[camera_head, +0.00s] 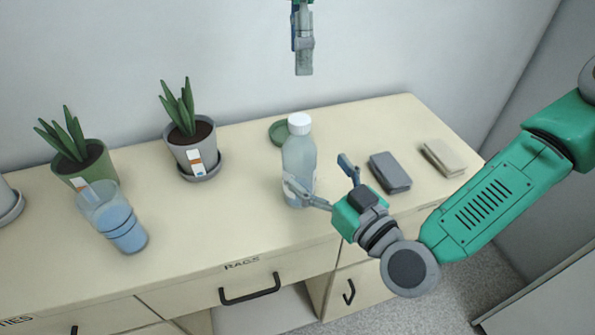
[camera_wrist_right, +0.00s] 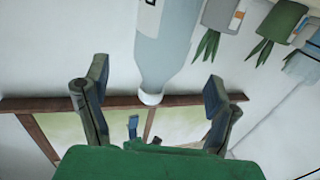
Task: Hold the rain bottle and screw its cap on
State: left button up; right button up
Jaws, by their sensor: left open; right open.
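The rain bottle (camera_head: 298,157), clear pale blue-grey, stands upright on the cream cabinet top. Its white cap (camera_head: 299,123) sits on the neck; I cannot tell how tight it is. My right gripper (camera_head: 317,172) is open beside the bottle, one finger in front of its lower body and the other to its right. In the right wrist view the bottle (camera_wrist_right: 166,38) appears upside down, its cap (camera_wrist_right: 151,98) between the open fingers of this gripper (camera_wrist_right: 156,82), and no grasp shows. My left gripper (camera_head: 303,68) is open, pointing down, above and behind the bottle, touching nothing.
A green round dish (camera_head: 279,134) lies behind the bottle. A grey block (camera_head: 390,172) and a beige block (camera_head: 443,157) lie to its right. Left are a grey potted plant (camera_head: 193,158), a green pot (camera_head: 84,160) and a blue-filled glass (camera_head: 122,228). The front left-centre top is clear.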

jog(key=v, duration=0.5)
jog(key=shift+s+d, duration=0.15)
jog(key=shift+d, duration=0.05)
